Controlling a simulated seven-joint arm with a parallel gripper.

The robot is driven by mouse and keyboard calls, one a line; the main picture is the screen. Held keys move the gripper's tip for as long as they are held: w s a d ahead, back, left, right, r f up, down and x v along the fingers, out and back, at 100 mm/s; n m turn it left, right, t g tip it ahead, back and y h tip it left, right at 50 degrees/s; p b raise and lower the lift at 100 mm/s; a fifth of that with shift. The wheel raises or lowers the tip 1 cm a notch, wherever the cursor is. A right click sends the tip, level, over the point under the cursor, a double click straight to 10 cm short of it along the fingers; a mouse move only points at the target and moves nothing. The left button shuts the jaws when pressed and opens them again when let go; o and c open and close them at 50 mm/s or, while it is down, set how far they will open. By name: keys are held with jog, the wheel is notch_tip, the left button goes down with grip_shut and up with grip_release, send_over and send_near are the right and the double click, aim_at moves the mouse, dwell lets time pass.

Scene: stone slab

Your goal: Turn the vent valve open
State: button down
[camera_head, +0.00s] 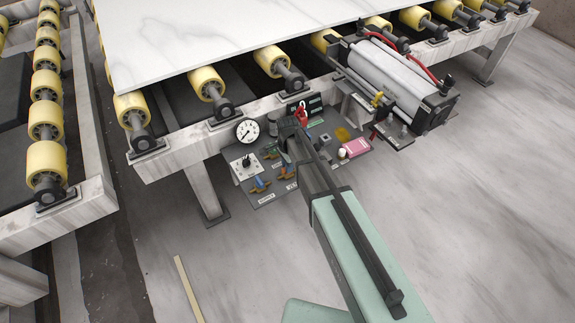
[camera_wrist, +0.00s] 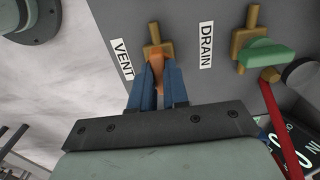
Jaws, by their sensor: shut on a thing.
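The vent valve (camera_wrist: 157,50) is a brass fitting with an orange handle (camera_wrist: 158,72), beside a white VENT label (camera_wrist: 122,59) in the wrist view. My gripper (camera_wrist: 159,80) has its two blue fingers on either side of the orange handle and is shut on it. The fingers hide part of the handle.
A drain valve (camera_wrist: 262,55) with a green handle stands right of the DRAIN label (camera_wrist: 206,45), close to a red lever (camera_wrist: 283,120). A roller frame with a white slab (camera_head: 220,35) stands behind.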

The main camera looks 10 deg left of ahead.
dwell(0.4)
jog(key=c, duration=1.1)
grip_release()
notch_tip(320, 180, up, 14)
jog(key=shift+f, duration=0.1)
